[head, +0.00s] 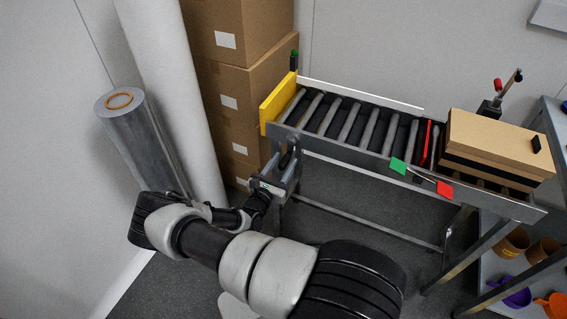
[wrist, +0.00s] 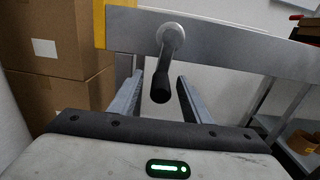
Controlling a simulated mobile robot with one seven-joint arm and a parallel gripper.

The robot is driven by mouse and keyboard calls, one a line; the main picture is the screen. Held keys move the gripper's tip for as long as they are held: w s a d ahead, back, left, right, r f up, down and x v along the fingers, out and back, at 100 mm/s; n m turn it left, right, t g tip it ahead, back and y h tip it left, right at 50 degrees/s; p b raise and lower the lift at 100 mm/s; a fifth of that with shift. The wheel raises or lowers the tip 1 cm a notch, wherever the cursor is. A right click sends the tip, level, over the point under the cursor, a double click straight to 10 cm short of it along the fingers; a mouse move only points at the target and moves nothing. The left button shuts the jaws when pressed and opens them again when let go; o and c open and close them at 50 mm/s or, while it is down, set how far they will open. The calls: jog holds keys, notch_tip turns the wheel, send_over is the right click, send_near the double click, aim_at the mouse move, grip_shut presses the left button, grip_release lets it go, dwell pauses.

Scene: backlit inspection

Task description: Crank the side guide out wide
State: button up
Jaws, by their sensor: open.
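The crank (wrist: 172,36) sits on the grey side of the roller conveyor (head: 350,165), near its yellow end plate (head: 278,102). Its arm hangs down to a dark handle (wrist: 160,90). In the wrist view my gripper (wrist: 161,78) is open, with a finger on each side of the handle and gaps showing on both sides. In the head view my gripper (head: 284,172) is below the conveyor's left end and partly hides the crank. A long white rail (head: 360,95), which looks like the side guide, runs along the conveyor's far edge.
Brown boxes (head: 229,100) are stacked behind the conveyor's left end. A cardboard box (head: 498,140) lies on its right end, beside a red upright plate (head: 427,145). Green (head: 398,166) and red (head: 444,190) tags mark the near side. A film roll (head: 140,140) stands left.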

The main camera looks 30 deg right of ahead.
jog(key=shift+a, duration=0.1)
jog(key=shift+p+v, duration=0.7)
jog(key=shift+v, duration=3.3)
jog(key=s+a+r+m+g+y+p, duration=0.15)
jog(key=s+r+m+g, duration=0.35)
jog(key=r+m, duration=0.6)
jog(key=s+r+m+g+y+p, duration=0.25)
jog(key=r+m+g, duration=0.4)
jog(key=r, duration=0.75)
jog(key=s+a+r+m+t+y, duration=0.2)
jog(key=s+r, duration=0.3)
jog(key=r, duration=0.3)
jog(key=s+a+r+m+t+y+p, duration=0.1)
jog(key=s+a+r+m+t+y, duration=0.1)
jog(key=r, duration=0.7)
jog(key=s+a+r+m+t+y+p, duration=0.1)
jog(key=s+a+r+m+t+y, duration=0.1)
jog(key=s+a+r+m+y, duration=0.2)
jog(key=s+a+r+y, duration=0.2)
jog(key=s+r, duration=0.2)
jog(key=shift+s+a+r, duration=0.25)
jog(key=shift+s+r, duration=0.05)
jog(key=shift+s+a+r, duration=0.15)
jog(key=shift+r, duration=0.05)
jog(key=c, duration=0.3)
